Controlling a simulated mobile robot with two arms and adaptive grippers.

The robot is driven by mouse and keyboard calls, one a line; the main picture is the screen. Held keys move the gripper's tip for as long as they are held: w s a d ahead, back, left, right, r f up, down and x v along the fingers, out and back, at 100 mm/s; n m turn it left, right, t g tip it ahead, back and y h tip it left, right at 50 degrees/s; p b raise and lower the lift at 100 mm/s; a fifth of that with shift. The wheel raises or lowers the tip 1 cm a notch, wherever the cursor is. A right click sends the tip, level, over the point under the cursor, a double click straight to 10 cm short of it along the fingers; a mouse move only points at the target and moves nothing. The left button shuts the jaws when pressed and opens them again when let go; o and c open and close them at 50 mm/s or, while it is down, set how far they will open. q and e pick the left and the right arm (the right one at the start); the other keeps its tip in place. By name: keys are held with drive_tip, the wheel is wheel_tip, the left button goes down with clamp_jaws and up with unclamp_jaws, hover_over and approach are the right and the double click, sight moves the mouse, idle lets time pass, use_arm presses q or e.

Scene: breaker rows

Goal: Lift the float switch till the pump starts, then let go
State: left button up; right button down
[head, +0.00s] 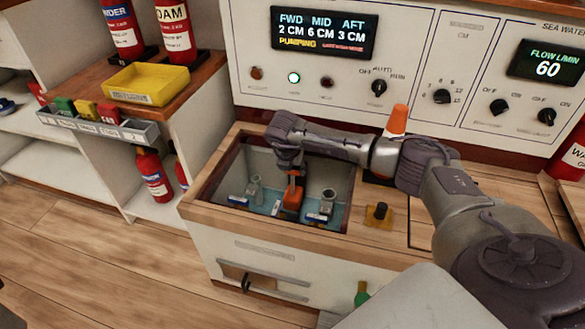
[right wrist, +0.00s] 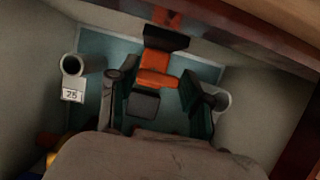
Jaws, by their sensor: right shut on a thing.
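The orange float switch (head: 293,199) stands in the open well (head: 212,186) in the wooden counter. My right gripper (head: 293,181) reaches down into the well and is shut on the float switch. In the right wrist view the orange float (right wrist: 157,80) shows between the two dark fingers of the gripper (right wrist: 155,92). The panel display (head: 323,33) reads FWD 2 CM, MID 6 CM, AFT 3 CM, with "PUMPING" in yellow below. A green-white lamp (head: 294,77) under it is lit. My left gripper is not in view.
The well walls are close around the gripper. An orange cone (head: 398,121) and a yellow-based knob (head: 379,213) stand on the counter.

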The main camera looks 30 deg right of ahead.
drive_tip(key=shift+r, duration=0.15)
drive_tip(key=shift+c, duration=2.4)
unclamp_jaws()
drive_tip(key=v, duration=1.2)
